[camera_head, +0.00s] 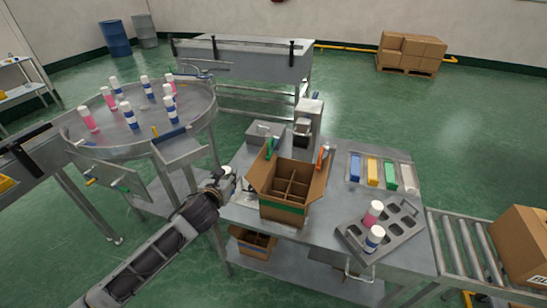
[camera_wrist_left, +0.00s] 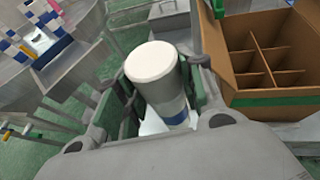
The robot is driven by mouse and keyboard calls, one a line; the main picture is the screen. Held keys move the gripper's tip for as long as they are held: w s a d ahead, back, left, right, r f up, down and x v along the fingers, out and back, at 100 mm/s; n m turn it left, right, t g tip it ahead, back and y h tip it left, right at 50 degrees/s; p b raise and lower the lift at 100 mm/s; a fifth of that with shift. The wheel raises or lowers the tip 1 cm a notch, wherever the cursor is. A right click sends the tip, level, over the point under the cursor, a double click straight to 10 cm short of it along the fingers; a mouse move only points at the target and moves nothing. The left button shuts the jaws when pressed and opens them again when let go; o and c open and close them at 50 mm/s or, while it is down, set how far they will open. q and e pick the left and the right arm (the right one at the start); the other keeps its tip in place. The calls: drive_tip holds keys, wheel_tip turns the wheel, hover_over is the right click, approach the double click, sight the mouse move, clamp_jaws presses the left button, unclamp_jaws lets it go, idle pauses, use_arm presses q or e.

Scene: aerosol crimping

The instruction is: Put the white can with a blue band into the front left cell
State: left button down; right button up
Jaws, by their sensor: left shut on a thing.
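My left gripper (camera_head: 226,178) is shut on a white can with a blue band (camera_wrist_left: 157,72), just left of the open cardboard box. In the left wrist view the can sits between the two fingers, its white top toward the camera and the blue band lower down. The open cardboard box (camera_head: 285,211) stands on the metal table with its flaps spread. Dividers split it into several cells; those I can see look empty. The box also shows at the right of the left wrist view (camera_wrist_left: 246,84). My right gripper is not in view.
A round turntable (camera_head: 147,146) with several pink and blue-banded cans stands at left. A grey holed tray (camera_head: 352,235) with two cans lies right of the box, with coloured bins (camera_head: 373,171) behind. A grey machine (camera_head: 309,115) stands behind the box.

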use_arm(q)
drive_tip(key=w+d+r+m+h+p, duration=0.1)
drive_tip(key=w+d+r+p, duration=0.15)
drive_tip(key=r, duration=0.35)
drive_tip(key=w+d+r+m+h+p, duration=0.1)
drive_tip(key=w+d+r+h, duration=0.1)
drive_tip(key=d+r, duration=0.3)
drive_tip(key=d+f+m+g+h+p, duration=0.1)
drive_tip(key=d+f+m+h+p, duration=0.1)
drive_tip(key=d+f, duration=0.3)
drive_tip(key=s+d, duration=0.1)
drive_tip(key=d, duration=0.2)
drive_tip(key=shift+d+f+m+g, duration=0.3)
drive_tip(key=shift+f+m, duration=0.1)
drive_tip(key=shift+f, duration=0.2)
wheel_tip(320, 180, down, 12)
drive_tip(key=b, duration=0.8)
idle(0.6)
drive_tip(key=shift+f, duration=0.1)
